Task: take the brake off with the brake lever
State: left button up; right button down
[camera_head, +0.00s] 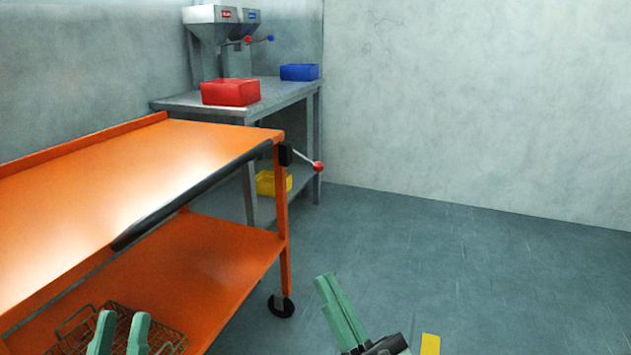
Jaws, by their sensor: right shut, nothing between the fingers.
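The brake lever (306,160) is a thin rod with a red ball knob on its end. It sticks out to the right from a black block (285,153) on the corner post of the orange cart (281,205) and slopes down to the knob. My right gripper (326,280) is shut and empty, over the floor, below the lever in the picture and apart from it. My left gripper (124,318) is at the lower left, its green fingers apart with nothing seen between them, in front of the cart's lower shelf.
A wire basket (173,335) sits on the cart's lower shelf. A black handle bar (195,192) runs along the cart's edge, above a black caster (281,306). Behind stands a grey table (180,104) with red and blue bins and hoppers.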

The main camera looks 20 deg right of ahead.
aim_at(317, 167)
jog(key=i+l+u, duration=0.2)
jog(key=l, duration=0.2)
jog(key=i+l+u, duration=0.2)
jog(key=l, duration=0.25)
jog(key=i+l+u, duration=0.1)
jog(key=l+u, duration=0.15)
jog(key=l, duration=0.2)
jog(key=l+u, duration=0.2)
jog(key=l, duration=0.3)
jog(key=i, duration=0.05)
